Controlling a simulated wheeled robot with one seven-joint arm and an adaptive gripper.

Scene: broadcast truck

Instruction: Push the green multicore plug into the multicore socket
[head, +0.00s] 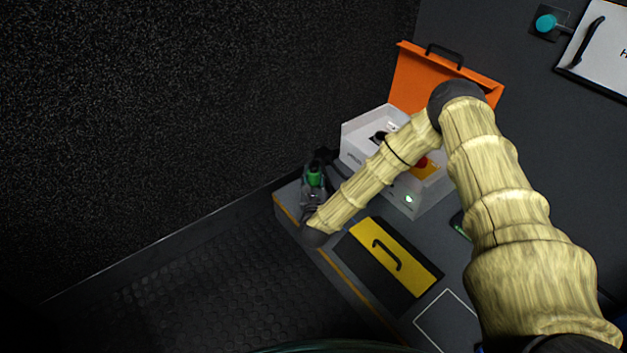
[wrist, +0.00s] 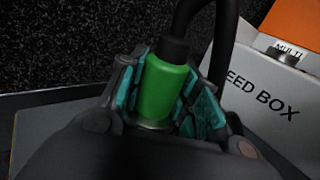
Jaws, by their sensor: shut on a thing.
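The green multicore plug (wrist: 165,92) is upright between the teal-padded fingers of my gripper (wrist: 168,78), which is shut on it. A black cable leaves its top and curves up to the right. In the head view the green plug (head: 314,176) and my gripper (head: 313,192) are at the bench's left end, left of the white feed box (head: 362,152). The feed box also shows in the wrist view (wrist: 262,112), right of the plug and apart from it. A dark round fitting, possibly the socket (wrist: 283,56), sits by the "MULTI" label on its top. The socket's opening is not visible.
An orange panel (head: 412,76) with a black handle stands behind the feed box. A red button (head: 421,162) on yellow is partly behind my arm. A yellow panel (head: 377,240) with a black handle lies in front. A white-outlined square (head: 445,318) on the bench looks empty.

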